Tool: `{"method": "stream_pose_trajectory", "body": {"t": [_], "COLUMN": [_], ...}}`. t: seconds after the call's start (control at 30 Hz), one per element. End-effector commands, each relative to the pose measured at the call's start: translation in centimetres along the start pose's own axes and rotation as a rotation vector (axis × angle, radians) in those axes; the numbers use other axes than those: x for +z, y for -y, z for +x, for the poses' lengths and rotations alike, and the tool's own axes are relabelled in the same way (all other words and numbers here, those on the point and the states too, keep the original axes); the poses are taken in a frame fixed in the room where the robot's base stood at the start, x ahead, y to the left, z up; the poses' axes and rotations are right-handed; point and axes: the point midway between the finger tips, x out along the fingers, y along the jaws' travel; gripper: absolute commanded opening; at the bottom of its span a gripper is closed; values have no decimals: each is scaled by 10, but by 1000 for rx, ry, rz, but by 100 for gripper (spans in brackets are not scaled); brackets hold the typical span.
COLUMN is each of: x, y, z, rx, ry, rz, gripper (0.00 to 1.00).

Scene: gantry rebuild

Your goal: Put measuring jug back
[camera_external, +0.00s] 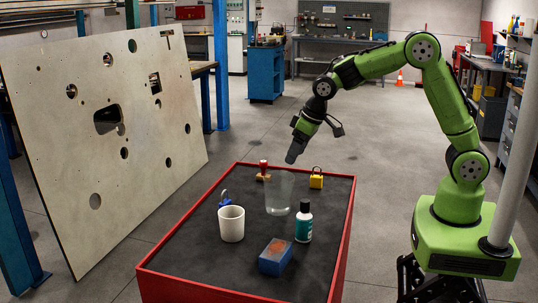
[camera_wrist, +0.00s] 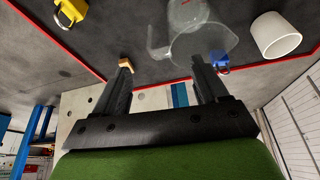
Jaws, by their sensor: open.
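The clear measuring jug (camera_external: 279,194) stands upright on the black top of the red-rimmed table, in the middle. In the wrist view the jug (camera_wrist: 200,40) is at the top, right of centre, with its handle towards the left. My gripper (camera_external: 292,155) points down above the jug's far side, apart from it in the external view. In the wrist view my gripper (camera_wrist: 160,64) has its two fingers wide apart with nothing held between them. The right finger overlaps the jug's lower edge in that picture; I cannot tell whether they touch.
The red table rim (camera_external: 345,235) is raised. A large holed panel (camera_external: 100,160) leans at left.

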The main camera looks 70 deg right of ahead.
Motion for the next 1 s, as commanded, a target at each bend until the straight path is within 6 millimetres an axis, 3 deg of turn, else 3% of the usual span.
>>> {"method": "stream_pose_trajectory", "body": {"t": [0.1,0.27,0.37,0.47,0.6,0.7,0.83,0.9,1.0], "x": [-1,1,12,43,113,170,226,243,252], "y": [0,0,-1,-5,-11,-16,-20,-21,-22], "z": [-27,-44,-66,-110,-166,-190,-199,-199,-198], "rx": [0,0,-4,-13,-26,-33,-39,-41,-41], "ry": [-3,0,-12,-33,-62,-86,-105,-109,-111], "rz": [0,-1,-5,-19,-44,-65,-86,-92,-96], "gripper": [73,73,73,73,73,73,73,73,73]}}
